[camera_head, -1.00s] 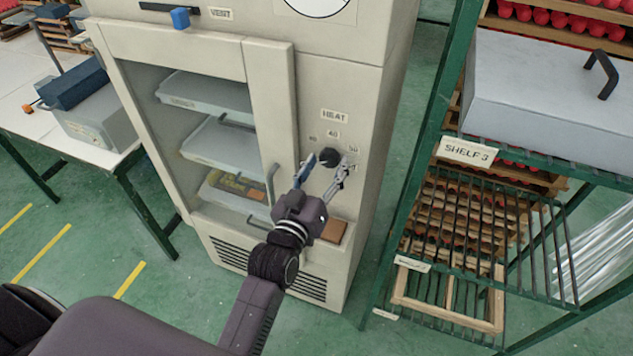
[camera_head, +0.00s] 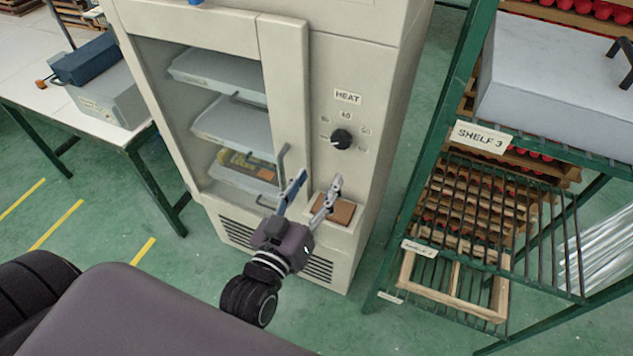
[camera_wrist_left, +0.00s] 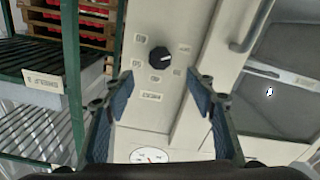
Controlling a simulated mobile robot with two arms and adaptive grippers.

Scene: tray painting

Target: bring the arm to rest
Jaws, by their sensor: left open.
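My left gripper (camera_head: 308,193) is open and empty in front of the cream cabinet (camera_head: 365,75), below its black heat knob (camera_head: 341,139). In the left wrist view my left gripper's two fingers (camera_wrist_left: 160,98) stand wide apart, with the knob (camera_wrist_left: 160,59) seen beyond them. The gripper looks clear of the knob. The cabinet's glass door (camera_head: 205,60) looks shut, with trays (camera_head: 235,120) on levels inside. My right gripper is not in view.
A green rack (camera_head: 450,105) with shelves stands to the right. A white table (camera_head: 120,135) with a grey box (camera_head: 108,105) is at the left. A brown block (camera_head: 338,212) sits on the cabinet's small ledge. Green floor is free in front.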

